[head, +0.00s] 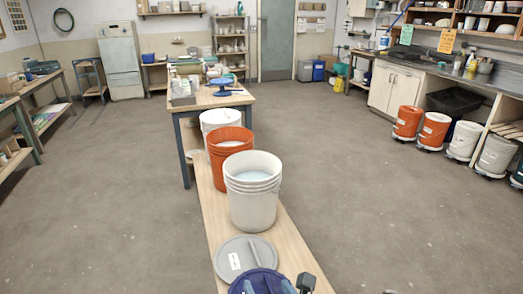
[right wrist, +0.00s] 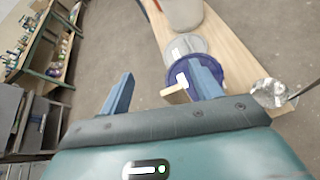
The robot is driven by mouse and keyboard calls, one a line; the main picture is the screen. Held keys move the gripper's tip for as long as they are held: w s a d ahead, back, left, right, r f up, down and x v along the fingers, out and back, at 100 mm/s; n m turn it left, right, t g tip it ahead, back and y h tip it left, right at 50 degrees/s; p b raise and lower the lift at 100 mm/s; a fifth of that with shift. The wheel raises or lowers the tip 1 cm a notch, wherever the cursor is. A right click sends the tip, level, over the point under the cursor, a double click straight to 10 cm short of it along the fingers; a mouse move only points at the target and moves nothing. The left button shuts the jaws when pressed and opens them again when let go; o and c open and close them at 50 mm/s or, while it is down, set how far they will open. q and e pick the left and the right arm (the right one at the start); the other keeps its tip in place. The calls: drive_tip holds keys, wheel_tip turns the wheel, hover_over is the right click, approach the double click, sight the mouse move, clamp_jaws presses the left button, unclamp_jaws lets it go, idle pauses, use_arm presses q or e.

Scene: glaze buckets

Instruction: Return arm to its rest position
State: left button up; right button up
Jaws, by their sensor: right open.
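My right gripper (head: 267,286) is at the bottom edge of the head view, over the near end of the bench. In the right wrist view its two blue fingers (right wrist: 162,88) stand wide apart with nothing gripped between them. A dark blue round item (right wrist: 177,75) with a white label and a pale handle-like piece lies beyond the fingers, partly hidden by the right one; it also shows in the head view (head: 258,273). My left gripper is not in view.
A grey lid (head: 237,256) lies on the wooden bench (head: 290,240). Beyond it stand a white bucket (head: 252,205), an orange bucket (head: 222,160) and another white bucket (head: 212,117). A dark item (head: 305,282) and a silvery item (right wrist: 272,93) are nearby.

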drive_tip(key=s+d+f+m+g+h, duration=0.3)
drive_tip(key=s+d+m, duration=0.65)
drive_tip(key=m, duration=0.75)
drive_tip(key=s+d+f+m+g, duration=0.5)
drive_tip(key=s+d+m, duration=0.4)
drive_tip(key=m, duration=0.8)
drive_tip(key=w+a+f+t+y, duration=0.2)
drive_tip(key=w+a+f+t, duration=0.2)
drive_tip(key=f, duration=0.5)
drive_tip(key=shift+w+a+t, duration=0.2)
drive_tip(key=shift+w+t, duration=0.5)
drive_tip(key=shift+w, duration=0.1)
